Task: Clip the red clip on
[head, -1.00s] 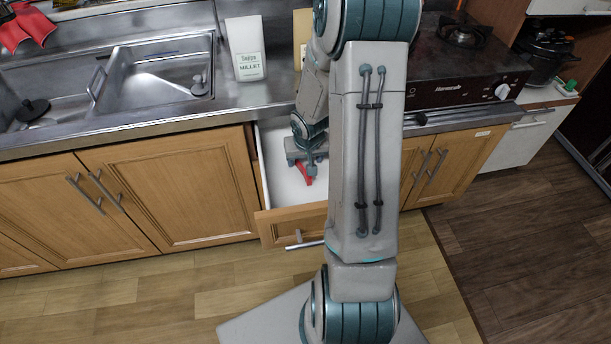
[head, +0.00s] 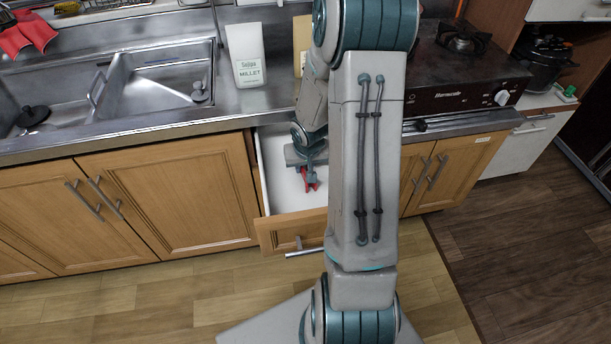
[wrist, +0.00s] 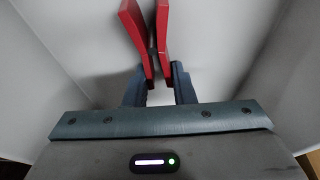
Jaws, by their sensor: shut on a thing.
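The red clip (head: 309,180) is in my gripper (head: 308,166), over the open drawer. In the wrist view the red clip (wrist: 150,38) sits between the fingertips of my gripper (wrist: 158,78), which are shut on it. Its two red arms reach away from the fingers and spread into a V. In the head view my gripper and the clip are small, so the gap to the drawer floor cannot be told.
The open white drawer (head: 276,190) surrounds my gripper, with pale walls close by in the wrist view. The counter above holds a Millet bag (head: 247,62), a sink (head: 160,75) and a stove (head: 455,75). A red cloth-like item (head: 28,35) is at the far left.

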